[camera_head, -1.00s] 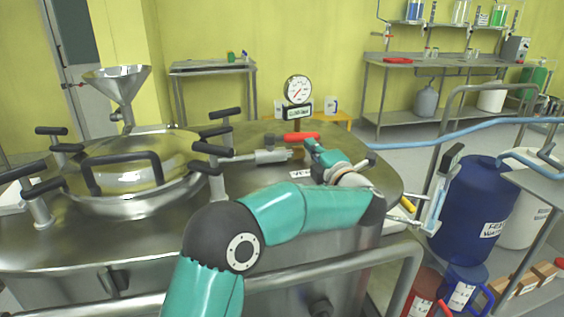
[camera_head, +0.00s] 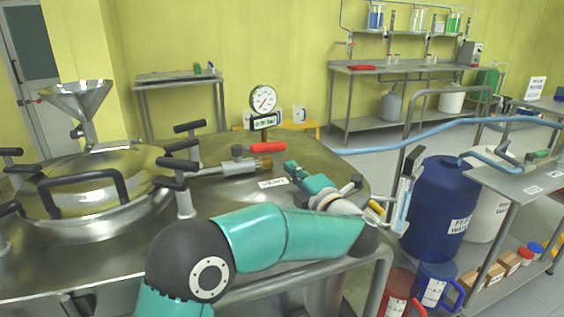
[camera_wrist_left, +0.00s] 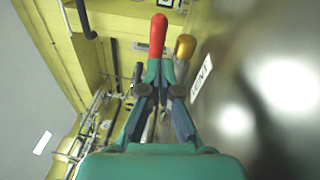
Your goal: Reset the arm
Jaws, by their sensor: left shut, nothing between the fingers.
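My left arm reaches in from the bottom left of the head view and bends back at its wrist. My left gripper (camera_head: 290,166) is teal, shut and empty. It is above the steel vessel lid, just right of a valve with a red handle (camera_head: 268,147), and apart from it. In the left wrist view, the shut fingertips (camera_wrist_left: 166,72) point toward the red handle (camera_wrist_left: 158,36) and the brass valve end (camera_wrist_left: 185,46). My right gripper is not in view.
The steel reactor lid (camera_head: 225,205) carries a funnel (camera_head: 76,98), clamp handles and a pressure gauge (camera_head: 263,100). A metal rail runs along its front. A blue drum (camera_head: 440,205) and a shelf cart (camera_head: 515,180) stand at the right. A blue hose (camera_head: 440,135) crosses behind.

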